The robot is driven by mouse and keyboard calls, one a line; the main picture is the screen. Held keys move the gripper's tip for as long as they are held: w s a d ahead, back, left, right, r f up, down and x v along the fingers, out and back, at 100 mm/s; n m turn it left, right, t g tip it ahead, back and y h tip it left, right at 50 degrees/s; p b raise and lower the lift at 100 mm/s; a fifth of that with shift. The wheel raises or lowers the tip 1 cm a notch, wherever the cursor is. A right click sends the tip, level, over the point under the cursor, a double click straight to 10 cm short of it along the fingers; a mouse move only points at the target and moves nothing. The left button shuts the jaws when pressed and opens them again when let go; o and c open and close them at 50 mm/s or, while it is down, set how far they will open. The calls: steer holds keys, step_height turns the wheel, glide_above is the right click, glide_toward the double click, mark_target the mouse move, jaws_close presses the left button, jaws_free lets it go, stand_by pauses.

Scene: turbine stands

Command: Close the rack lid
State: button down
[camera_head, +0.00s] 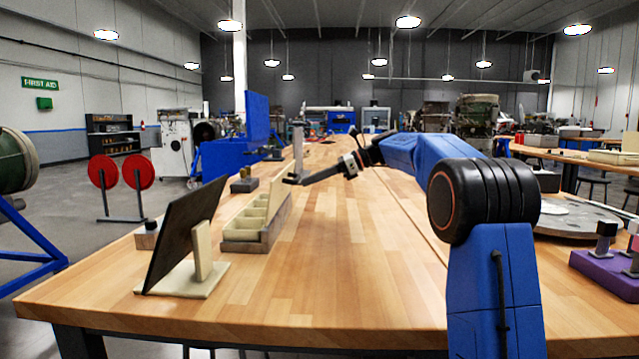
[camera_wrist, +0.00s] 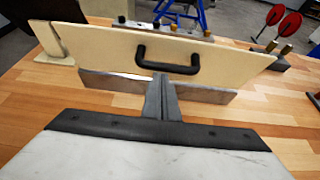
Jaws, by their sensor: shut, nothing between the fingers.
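The rack (camera_head: 236,247) is a grey tray with cream compartments on the wooden bench. Its cream lid (camera_head: 276,205) stands up along the rack's right side, so the compartments are uncovered. In the wrist view the lid (camera_wrist: 100,50) spans the picture, with a black handle (camera_wrist: 168,53) on the face toward me. The rack's grey side wall (camera_wrist: 112,82) shows below it. My gripper (camera_head: 306,182) is shut and empty, to the right of the lid. In the wrist view its fingertips (camera_wrist: 160,78) appear just below the handle; I cannot tell whether they touch anything.
A dark panel (camera_head: 185,232) on a cream stand (camera_head: 203,250) is nearer than the rack, at left. The bench (camera_head: 350,260) is clear to the rack's right. A round grey plate (camera_head: 575,222) lies at far right.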

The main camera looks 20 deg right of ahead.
steer(key=shift+a+r, duration=0.15)
steer(key=shift+a, duration=0.05)
stand_by(0.3)
